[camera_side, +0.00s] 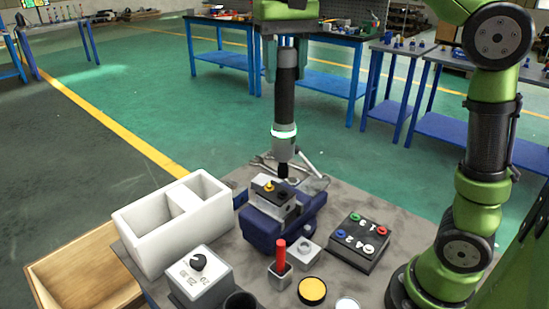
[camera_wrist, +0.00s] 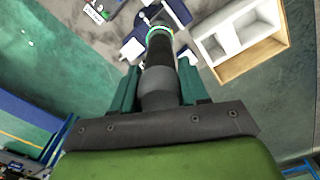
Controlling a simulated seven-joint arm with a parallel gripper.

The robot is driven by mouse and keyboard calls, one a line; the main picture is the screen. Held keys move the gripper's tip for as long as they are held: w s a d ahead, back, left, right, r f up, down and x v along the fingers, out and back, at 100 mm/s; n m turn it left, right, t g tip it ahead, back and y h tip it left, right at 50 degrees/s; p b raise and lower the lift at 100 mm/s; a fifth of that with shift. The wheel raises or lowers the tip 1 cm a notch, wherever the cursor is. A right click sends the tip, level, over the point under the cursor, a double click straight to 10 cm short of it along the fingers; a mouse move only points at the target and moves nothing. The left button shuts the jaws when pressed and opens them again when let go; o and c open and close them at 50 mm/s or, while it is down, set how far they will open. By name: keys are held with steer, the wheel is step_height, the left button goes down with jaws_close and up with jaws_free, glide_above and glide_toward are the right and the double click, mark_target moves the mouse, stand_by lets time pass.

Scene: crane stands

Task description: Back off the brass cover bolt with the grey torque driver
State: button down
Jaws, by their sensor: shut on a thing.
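My gripper (camera_side: 285,62) is shut on the grey torque driver (camera_side: 285,110), which hangs upright with its black tip down. A lit green-white ring circles the driver's lower body. The driver also fills the middle of the wrist view (camera_wrist: 158,75), between the two teal fingers. The brass cover bolt (camera_side: 269,185) sits on top of a grey block (camera_side: 272,198) held in a dark blue vise (camera_side: 283,223). In the side view the driver's tip shows above and right of the bolt, apart from it. In the wrist view the driver hides the bolt.
A white two-compartment bin (camera_side: 175,225) stands left of the vise. A dial box (camera_side: 200,278), a red-handled tool (camera_side: 281,257) in a holder and a yellow-topped round (camera_side: 312,291) lie in front. A dark button panel (camera_side: 358,242) is at right. Wrenches (camera_side: 305,165) lie behind.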

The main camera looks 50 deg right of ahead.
steer(key=shift+w+f, duration=0.15)
steer(key=shift+w, duration=0.25)
steer(key=w+r+n, duration=0.1)
steer(key=w+r, duration=0.1)
steer(key=shift+w+r, duration=0.35)
steer(key=shift+w, duration=0.05)
steer(key=shift+f, duration=2.9)
